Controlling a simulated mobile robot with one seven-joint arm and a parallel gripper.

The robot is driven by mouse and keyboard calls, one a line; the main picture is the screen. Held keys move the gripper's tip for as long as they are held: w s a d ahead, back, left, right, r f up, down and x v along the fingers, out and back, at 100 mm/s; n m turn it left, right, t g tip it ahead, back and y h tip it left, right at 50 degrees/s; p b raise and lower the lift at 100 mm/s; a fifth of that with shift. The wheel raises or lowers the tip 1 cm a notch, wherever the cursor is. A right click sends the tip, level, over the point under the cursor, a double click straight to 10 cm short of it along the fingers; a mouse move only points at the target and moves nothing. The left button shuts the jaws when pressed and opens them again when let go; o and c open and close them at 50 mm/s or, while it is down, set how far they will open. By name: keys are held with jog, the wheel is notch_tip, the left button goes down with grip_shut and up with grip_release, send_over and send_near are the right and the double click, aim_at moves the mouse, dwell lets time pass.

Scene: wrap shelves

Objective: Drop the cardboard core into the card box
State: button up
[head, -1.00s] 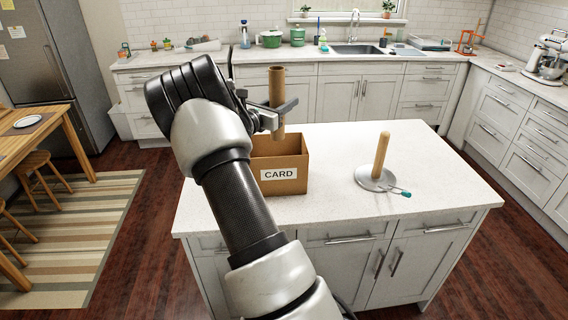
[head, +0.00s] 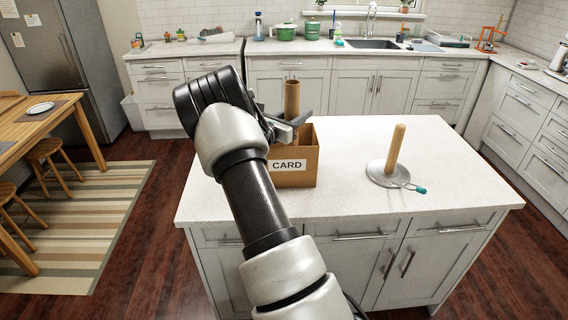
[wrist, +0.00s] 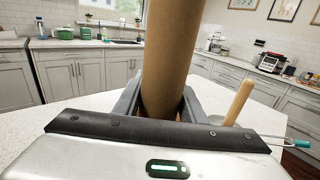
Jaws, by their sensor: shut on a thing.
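The cardboard core (head: 292,97) is a brown tube, held upright by my gripper (head: 291,126). My gripper is shut on it. The core's lower part is hidden behind the front wall of the card box (head: 297,179), so the core stands over or partly inside the box opening. The box is brown, open at the top, labelled CARD, and sits on the white island counter. In the wrist view the core (wrist: 168,55) rises between the two fingers (wrist: 160,105). Its lower end is hidden there by my gripper.
A wooden post on a round metal base (head: 386,174) stands right of the box, with a teal-tipped rod (head: 410,187) at its foot. The white island counter (head: 350,150) is clear between them. A sink counter (head: 440,52) runs along the back.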

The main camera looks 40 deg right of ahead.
jog(key=o, duration=0.9)
jog(key=shift+c, duration=0.2)
jog(key=shift+f, duration=0.1)
jog(key=b+v, duration=0.1)
jog(key=v, duration=1.6)
jog(key=shift+a, duration=0.2)
